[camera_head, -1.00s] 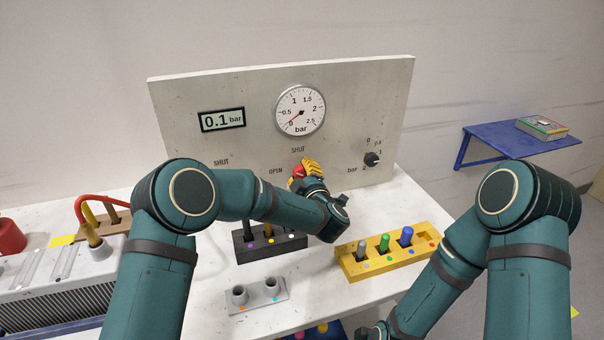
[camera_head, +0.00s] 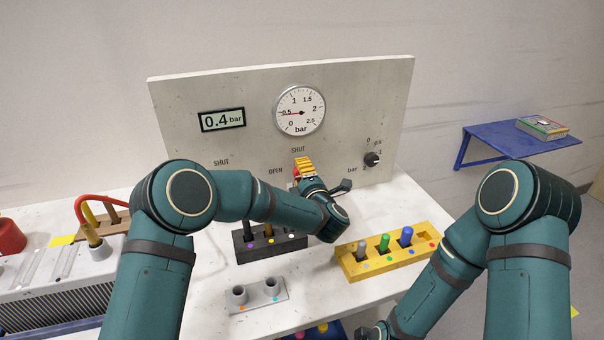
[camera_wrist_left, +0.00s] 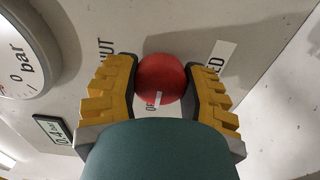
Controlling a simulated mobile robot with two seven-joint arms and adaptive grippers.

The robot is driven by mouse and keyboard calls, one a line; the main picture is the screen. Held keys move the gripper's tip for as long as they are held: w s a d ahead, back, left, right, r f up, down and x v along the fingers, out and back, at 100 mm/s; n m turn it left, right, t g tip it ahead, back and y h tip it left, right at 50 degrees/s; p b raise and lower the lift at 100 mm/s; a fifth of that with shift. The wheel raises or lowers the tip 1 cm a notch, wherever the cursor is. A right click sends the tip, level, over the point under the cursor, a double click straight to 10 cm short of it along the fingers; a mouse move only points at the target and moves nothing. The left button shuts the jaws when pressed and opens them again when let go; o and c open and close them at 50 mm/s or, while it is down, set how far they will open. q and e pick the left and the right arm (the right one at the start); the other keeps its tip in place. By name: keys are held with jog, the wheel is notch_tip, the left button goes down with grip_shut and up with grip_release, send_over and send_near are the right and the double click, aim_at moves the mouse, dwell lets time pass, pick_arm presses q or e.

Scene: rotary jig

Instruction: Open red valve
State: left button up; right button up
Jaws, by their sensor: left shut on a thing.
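The red valve's round knob (camera_wrist_left: 162,78) sits between the yellow fingers of my left gripper (camera_wrist_left: 163,88) in the left wrist view. The gripper is shut on it. In the head view my left gripper (camera_head: 304,168) is at the grey panel (camera_head: 240,97), below a SHUT label and right of an OPEN label; it hides most of the knob. The digital display (camera_head: 221,120) reads 0.4 bar. The dial gauge (camera_head: 300,111) needle points left, near 0.5. My right arm reaches down to the bottom edge, and its fingers do not show.
A black knob (camera_head: 371,160) is on the panel's right. A yellow block (camera_head: 350,268) with grey, green and blue pegs, a dark peg block (camera_head: 246,252) and a grey two-socket block (camera_head: 256,300) stand in front. A blue shelf (camera_head: 490,138) is at right.

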pick_arm(q)
jog(key=shift+r, duration=0.1)
dwell(0.3)
jog(key=o, duration=1.2)
jog(key=shift+w, duration=0.1)
jog(key=v, duration=1.2)
